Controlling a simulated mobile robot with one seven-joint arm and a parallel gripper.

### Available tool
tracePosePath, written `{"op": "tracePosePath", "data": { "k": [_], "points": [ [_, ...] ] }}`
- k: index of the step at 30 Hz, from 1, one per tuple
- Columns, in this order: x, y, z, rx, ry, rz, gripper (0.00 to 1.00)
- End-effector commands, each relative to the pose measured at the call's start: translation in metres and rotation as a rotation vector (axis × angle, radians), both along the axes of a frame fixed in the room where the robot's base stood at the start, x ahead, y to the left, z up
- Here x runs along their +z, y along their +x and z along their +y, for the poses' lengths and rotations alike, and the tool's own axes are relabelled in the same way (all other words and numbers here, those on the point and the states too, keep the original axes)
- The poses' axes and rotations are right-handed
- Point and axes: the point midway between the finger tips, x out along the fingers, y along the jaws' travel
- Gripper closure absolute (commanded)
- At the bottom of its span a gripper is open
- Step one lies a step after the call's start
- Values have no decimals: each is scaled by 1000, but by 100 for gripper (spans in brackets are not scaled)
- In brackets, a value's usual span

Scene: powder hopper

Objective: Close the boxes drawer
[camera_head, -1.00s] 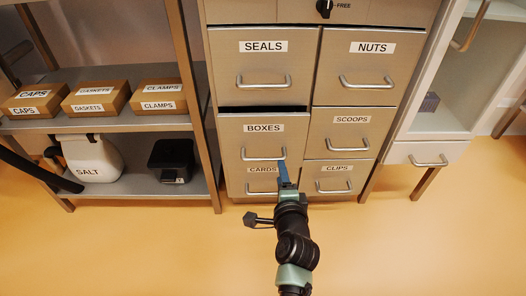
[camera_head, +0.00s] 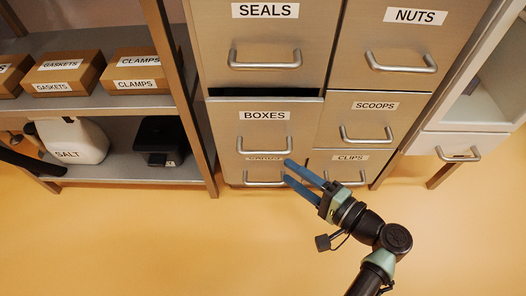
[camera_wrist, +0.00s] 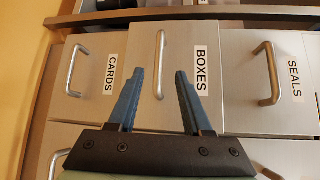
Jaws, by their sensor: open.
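The boxes drawer (camera_head: 265,128) stands out from the cabinet, with a dark gap above its front edge under the seals drawer. Its bar handle (camera_head: 265,147) is on the lower part of the front. In the wrist view the boxes drawer (camera_wrist: 178,50) is in the middle, rotated sideways, with its handle (camera_wrist: 160,64) between the lines of the two blue fingers. My gripper (camera_head: 287,170) is open and empty, low in front of the boxes drawer, near its lower edge. In the wrist view my gripper (camera_wrist: 158,76) has its fingers spread apart. I cannot tell whether a fingertip touches the drawer.
The seals drawer (camera_head: 266,40) is above, and the cards drawer handle (camera_head: 264,180) is below, partly covered. The scoops drawer (camera_head: 368,122) and clips drawer (camera_head: 349,170) are to the right. A shelf (camera_head: 100,104) with boxes stands left. The orange floor (camera_head: 150,240) in front is clear.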

Motion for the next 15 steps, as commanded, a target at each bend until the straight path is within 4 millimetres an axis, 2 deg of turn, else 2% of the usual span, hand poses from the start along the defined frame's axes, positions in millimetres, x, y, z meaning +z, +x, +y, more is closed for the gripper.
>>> {"op": "tracePosePath", "data": {
  "k": [1, 6, 15],
  "points": [
    [-7, 8, 10, 7, -2, -2, 50],
    [-12, 33, 35, 4, -1, -1, 50],
    [-16, 64, 65, 1, -1, 1, 50]
  ]
}}
